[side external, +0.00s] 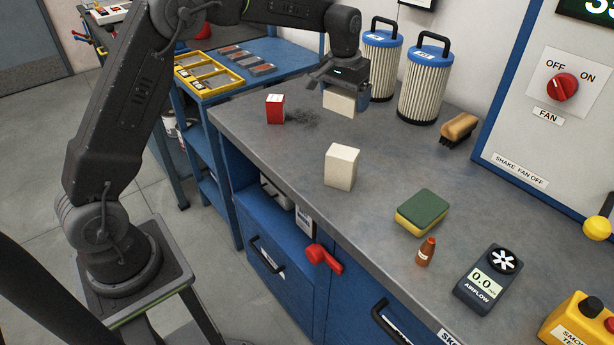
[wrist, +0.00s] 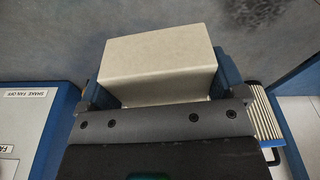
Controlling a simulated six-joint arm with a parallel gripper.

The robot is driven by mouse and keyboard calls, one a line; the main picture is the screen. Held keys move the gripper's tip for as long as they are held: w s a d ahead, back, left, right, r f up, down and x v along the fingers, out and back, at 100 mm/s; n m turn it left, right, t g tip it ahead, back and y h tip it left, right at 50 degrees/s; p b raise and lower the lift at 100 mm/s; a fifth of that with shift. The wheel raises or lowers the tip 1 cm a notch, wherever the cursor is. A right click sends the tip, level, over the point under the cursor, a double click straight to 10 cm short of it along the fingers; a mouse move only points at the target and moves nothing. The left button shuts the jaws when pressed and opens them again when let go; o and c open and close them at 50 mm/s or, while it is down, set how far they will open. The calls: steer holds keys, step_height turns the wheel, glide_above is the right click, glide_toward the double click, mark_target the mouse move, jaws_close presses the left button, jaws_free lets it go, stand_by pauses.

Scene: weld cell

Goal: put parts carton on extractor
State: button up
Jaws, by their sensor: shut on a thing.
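My gripper (side external: 342,86) is shut on a cream carton (side external: 340,101), at the back of the grey bench. In the wrist view the carton (wrist: 160,62) sits between the two blue fingers, one on each side. Its underside is hidden, and I cannot tell whether it touches the bench. A second pale carton (side external: 342,167) stands apart on the middle of the bench. No label reads extractor; a grey panel with a blue frame and a red OFF/ON fan switch (side external: 562,87) stands at the right. Its top is out of view.
Two pleated filter cartridges (side external: 424,85) with blue caps stand right of my gripper. A red box (side external: 275,109) stands left of it. A brush (side external: 459,129), sponge (side external: 423,212), orange bottle (side external: 426,252) and airflow meter (side external: 487,279) lie toward the right. Bare bench (side external: 395,165) lies between.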

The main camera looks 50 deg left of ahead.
steer(key=s+d+m, duration=0.2)
steer(key=s+d, duration=0.1)
steer(key=d, duration=0.6)
steer(key=w+a+n, duration=0.2)
steer(key=a+n, duration=0.5)
steer(key=a, duration=2.4)
steer(key=shift+r+n+y, duration=0.3)
steer(key=shift+r+y, duration=0.1)
steer(key=shift+r, duration=0.05)
steer(key=shift+w, duration=0.1)
glide_above(328, 112)
steer(key=f, duration=0.7)
steer(key=shift+s+d, duration=0.2)
steer(key=shift+f, duration=1.8)
steer(key=shift+f, duration=0.15)
